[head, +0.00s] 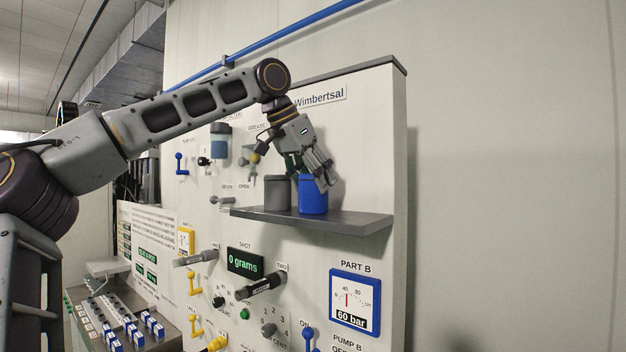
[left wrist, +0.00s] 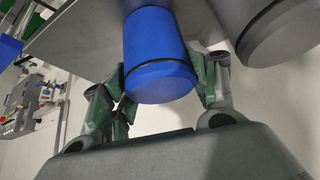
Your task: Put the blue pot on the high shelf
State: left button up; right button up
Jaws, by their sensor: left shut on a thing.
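The blue pot (head: 313,195) stands upright on the high shelf (head: 350,222), beside a grey pot (head: 277,193). My left gripper (head: 322,178) reaches down to the blue pot from above, with its fingers at the pot's top. In the left wrist view the blue pot (left wrist: 158,60) sits between the two fingers of my left gripper (left wrist: 165,88), which is shut on it. The grey pot (left wrist: 275,35) is at the upper right there, apart from the fingers. My right gripper is in neither view.
The panel carries a Part B gauge (head: 354,303) below the shelf and a "0 grams" display (head: 245,262). Black handles, yellow levers and a blue lever (head: 308,340) stick out below. The shelf's right end (head: 378,220) is bare. A blue pipe (head: 270,40) runs above.

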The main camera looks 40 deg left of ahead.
pick_arm(q)
jog(key=o, duration=1.2)
jog(key=shift+f, duration=0.1)
jog(key=v, duration=1.2)
